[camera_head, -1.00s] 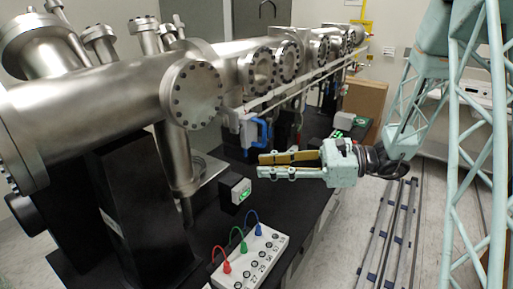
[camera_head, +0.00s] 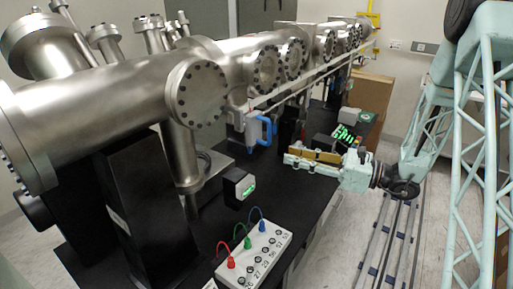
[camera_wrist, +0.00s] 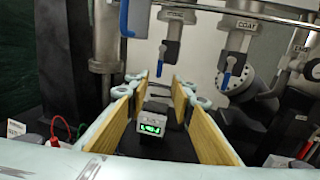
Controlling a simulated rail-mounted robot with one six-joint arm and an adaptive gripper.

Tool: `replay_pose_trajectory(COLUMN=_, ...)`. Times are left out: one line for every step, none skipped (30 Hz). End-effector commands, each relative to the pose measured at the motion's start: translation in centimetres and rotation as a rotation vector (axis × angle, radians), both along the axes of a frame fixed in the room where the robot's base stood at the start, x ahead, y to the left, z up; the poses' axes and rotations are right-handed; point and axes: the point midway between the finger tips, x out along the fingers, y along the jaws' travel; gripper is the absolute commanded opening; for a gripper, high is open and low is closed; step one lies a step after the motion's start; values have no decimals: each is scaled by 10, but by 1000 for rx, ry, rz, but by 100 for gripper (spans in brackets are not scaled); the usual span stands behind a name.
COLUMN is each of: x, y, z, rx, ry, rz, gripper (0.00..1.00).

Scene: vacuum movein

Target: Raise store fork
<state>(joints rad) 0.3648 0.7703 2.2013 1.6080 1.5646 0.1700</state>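No part is plainly recognisable as the store fork. A blue handle (camera_head: 268,129) hangs below the steel chamber in the head view. In the wrist view, blue levers sit on hanging fittings, one at the centre (camera_wrist: 160,67) and one right of it (camera_wrist: 226,80). A plate above the right one reads "COAT"; the central plate is too small to read surely. My gripper (camera_head: 288,158) is over the black bench, right of and below the blue handle, apart from it. The wrist view shows my gripper (camera_wrist: 160,88) open, with nothing between its tan pads.
A small box with a green display (camera_head: 238,187) stands on the black bench (camera_head: 195,240). A white socket block (camera_head: 256,254) with red, green and blue plugs lies in front. Another green display (camera_head: 345,134) is beyond my gripper. The steel chamber (camera_head: 120,88) fills the left.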

Motion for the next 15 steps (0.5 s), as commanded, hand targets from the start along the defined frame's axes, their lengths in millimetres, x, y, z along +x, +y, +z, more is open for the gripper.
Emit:
replay_pose_trajectory(x=0, y=0, z=0, rx=0, ry=0, rz=0, gripper=22)
replay_pose_trajectory(x=0, y=0, z=0, rx=0, ry=0, rz=0, gripper=22)
replay_pose_trajectory(x=0, y=0, z=0, rx=0, ry=0, rz=0, gripper=22)
replay_pose_trajectory(x=0, y=1, z=0, rx=0, ry=0, rz=0, gripper=22)
replay_pose_trajectory(x=0, y=1, z=0, rx=0, ry=0, rz=0, gripper=22)
replay_pose_trajectory(x=0, y=2, z=0, rx=0, ry=0, rz=1, gripper=22)
replay_pose_trajectory(x=1, y=2, z=0, rx=0, ry=0, rz=1, gripper=22)
replay_pose_trajectory(x=1, y=3, z=0, rx=0, ry=0, rz=1, gripper=22)
replay_pose_trajectory(x=2, y=4, z=0, rx=0, ry=0, rz=0, gripper=22)
replay_pose_trajectory(x=2, y=5, z=0, rx=0, ry=0, rz=1, gripper=22)
replay_pose_trajectory(x=3, y=7, z=0, rx=0, ry=0, rz=1, gripper=22)
replay_pose_trajectory(x=3, y=9, z=0, rx=0, ry=0, rz=1, gripper=22)
replay_pose_trajectory(x=4, y=11, z=0, rx=0, ry=0, rz=1, gripper=22)
replay_pose_trajectory(x=5, y=13, z=0, rx=0, ry=0, rz=2, gripper=22)
replay_pose_trajectory(x=6, y=15, z=0, rx=0, ry=0, rz=2, gripper=22)
